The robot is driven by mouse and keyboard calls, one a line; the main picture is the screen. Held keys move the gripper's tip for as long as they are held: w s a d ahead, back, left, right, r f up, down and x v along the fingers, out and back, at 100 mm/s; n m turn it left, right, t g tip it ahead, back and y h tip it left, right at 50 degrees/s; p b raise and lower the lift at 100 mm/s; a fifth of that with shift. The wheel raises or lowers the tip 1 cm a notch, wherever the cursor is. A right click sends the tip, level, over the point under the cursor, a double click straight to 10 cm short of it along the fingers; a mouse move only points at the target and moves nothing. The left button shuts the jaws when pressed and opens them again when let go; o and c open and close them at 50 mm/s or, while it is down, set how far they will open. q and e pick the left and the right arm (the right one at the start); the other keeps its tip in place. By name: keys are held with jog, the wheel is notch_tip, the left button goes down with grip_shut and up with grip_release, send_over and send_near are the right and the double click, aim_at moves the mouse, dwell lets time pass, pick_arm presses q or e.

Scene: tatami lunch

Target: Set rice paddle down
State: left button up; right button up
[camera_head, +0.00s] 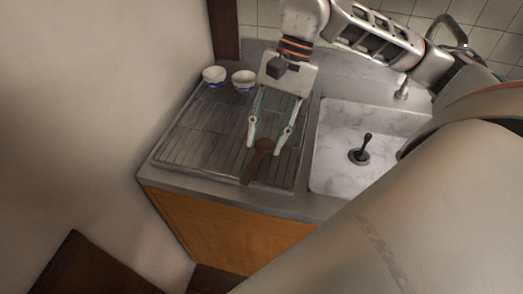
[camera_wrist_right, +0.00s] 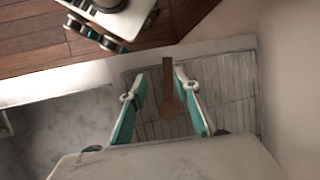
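The brown rice paddle (camera_head: 257,161) appears to lie on the ribbed drainboard (camera_head: 190,140), left of the sink, with its narrow end toward the front edge. My right gripper (camera_head: 265,150) is above it, pointing down. Its fingers are open, one on each side of the paddle's broad end, with gaps visible. In the right wrist view, the paddle (camera_wrist_right: 170,98) shows between the spread teal-padded fingers (camera_wrist_right: 160,78), nearer the right one. I cannot tell the exact height of the fingertips over the board.
Two small white-and-blue bowls (camera_head: 214,76) (camera_head: 243,81) stand at the back of the drainboard. The marble-look sink (camera_head: 335,135), with a dark upright piece (camera_head: 364,150) in it, is to the right. A wall borders the left. The drainboard's left part is clear.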

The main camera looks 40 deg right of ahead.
jog(key=v, duration=0.7)
jog(key=shift+d+r, duration=0.1)
jog(key=shift+r, duration=0.05)
dwell(0.3)
